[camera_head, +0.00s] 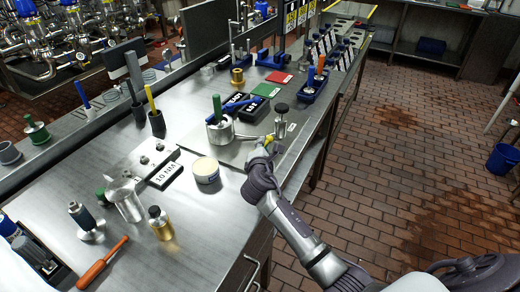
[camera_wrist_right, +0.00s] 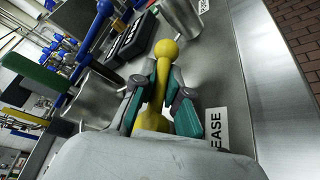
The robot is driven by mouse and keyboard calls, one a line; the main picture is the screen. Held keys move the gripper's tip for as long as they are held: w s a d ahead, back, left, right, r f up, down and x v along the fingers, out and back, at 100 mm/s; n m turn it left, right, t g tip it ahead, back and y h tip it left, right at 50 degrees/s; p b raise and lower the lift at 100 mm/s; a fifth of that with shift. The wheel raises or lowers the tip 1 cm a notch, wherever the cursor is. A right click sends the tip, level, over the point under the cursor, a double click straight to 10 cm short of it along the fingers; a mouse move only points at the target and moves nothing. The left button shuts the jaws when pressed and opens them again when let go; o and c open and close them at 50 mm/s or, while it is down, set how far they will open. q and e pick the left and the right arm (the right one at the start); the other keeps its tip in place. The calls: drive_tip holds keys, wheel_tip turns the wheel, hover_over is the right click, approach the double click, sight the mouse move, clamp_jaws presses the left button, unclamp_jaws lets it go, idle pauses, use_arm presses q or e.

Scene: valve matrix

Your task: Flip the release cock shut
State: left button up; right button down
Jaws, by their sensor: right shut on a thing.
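The release cock is the yellow handle (camera_wrist_right: 165,65) with a round knob end in the right wrist view, beside a white label (camera_wrist_right: 216,128) whose readable letters are "EASE". A small yellow part of the cock (camera_head: 268,141) shows in the head view at the table's right side. My right gripper (camera_wrist_right: 166,92) has its teal-padded fingers on both sides of the yellow handle and is shut on it. In the head view my right gripper (camera_head: 262,146) hides most of the cock. My left gripper is not in view.
A steel cylinder with a green handle (camera_head: 217,129) stands left of my right gripper. A black-topped metal post (camera_head: 281,120) is close behind it. A cream tub (camera_head: 206,171) and a "10 NM" block (camera_head: 163,176) sit nearer. The brick floor (camera_head: 420,170) on the right is mostly clear.

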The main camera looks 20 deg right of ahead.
drive_tip(key=shift+s+d+r+m+g+h, duration=0.15)
drive_tip(key=shift+m+g+h, duration=0.15)
drive_tip(key=shift+m+h, duration=0.4)
drive_tip(key=shift+s+d+m+g+h+b, duration=0.1)
drive_tip(key=shift+m+g+h+b, duration=0.2)
drive_tip(key=shift+h+b, duration=0.2)
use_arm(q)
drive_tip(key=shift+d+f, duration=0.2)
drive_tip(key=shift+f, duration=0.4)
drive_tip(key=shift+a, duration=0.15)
use_arm(e)
drive_tip(key=shift+m+g+h, duration=0.3)
drive_tip(key=c, duration=1.4)
unclamp_jaws()
drive_tip(key=shift+c, duration=0.2)
drive_tip(key=shift+s+d, duration=0.1)
drive_tip(key=shift+s, duration=0.05)
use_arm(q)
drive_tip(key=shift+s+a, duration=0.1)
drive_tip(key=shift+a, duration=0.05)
use_arm(e)
drive_tip(key=v, duration=1.2)
